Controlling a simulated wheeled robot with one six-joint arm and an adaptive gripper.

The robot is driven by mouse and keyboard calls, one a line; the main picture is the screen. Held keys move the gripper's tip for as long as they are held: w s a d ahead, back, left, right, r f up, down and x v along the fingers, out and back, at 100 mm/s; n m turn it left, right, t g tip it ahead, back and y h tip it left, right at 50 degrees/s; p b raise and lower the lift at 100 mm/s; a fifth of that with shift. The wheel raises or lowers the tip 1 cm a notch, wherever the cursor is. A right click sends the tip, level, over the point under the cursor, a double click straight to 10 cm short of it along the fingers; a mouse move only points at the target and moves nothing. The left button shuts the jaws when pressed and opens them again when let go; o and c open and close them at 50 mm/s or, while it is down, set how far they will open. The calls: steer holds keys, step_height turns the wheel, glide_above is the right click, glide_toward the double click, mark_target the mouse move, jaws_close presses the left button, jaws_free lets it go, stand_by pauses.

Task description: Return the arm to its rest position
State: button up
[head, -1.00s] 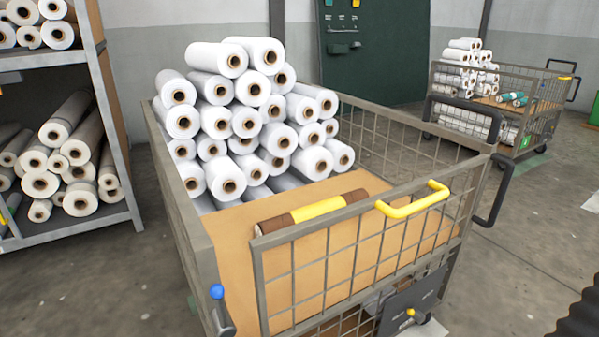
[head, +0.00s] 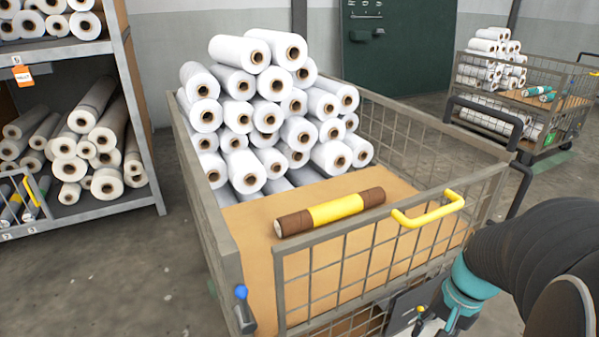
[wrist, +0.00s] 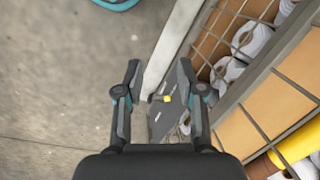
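My gripper (wrist: 155,82) shows in the wrist view with its two fingers spread apart and nothing between them. It hangs over the concrete floor beside the wire cart. In the head view my arm (head: 500,270) reaches in at the lower right, and the gripper's fingers are not clear there. A brown roll with a yellow middle band (head: 335,209) lies on the cart's tan board behind the front mesh. Part of this roll also shows at the lower right of the wrist view (wrist: 296,146).
The wire cart (head: 232,262) has a yellow handle (head: 428,210) and holds many stacked white rolls (head: 265,118). A shelf of rolls (head: 150,130) stands at the left. A second cart (head: 555,132) stands at the back right. Floor (head: 110,270) is clear at the left.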

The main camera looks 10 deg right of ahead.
steer(key=a+r+n+t+h+p, duration=0.1)
steer(key=a+r+n+t+p, duration=0.3)
steer(key=a+r+n, duration=0.4)
steer(key=a+r+t, duration=0.1)
steer(key=a+r, duration=0.5)
steer(key=r, duration=0.4)
steer(key=shift+r+n+h+p, duration=0.2)
steer(key=shift+n+h+p, duration=0.1)
steer(key=shift+h+p, duration=0.1)
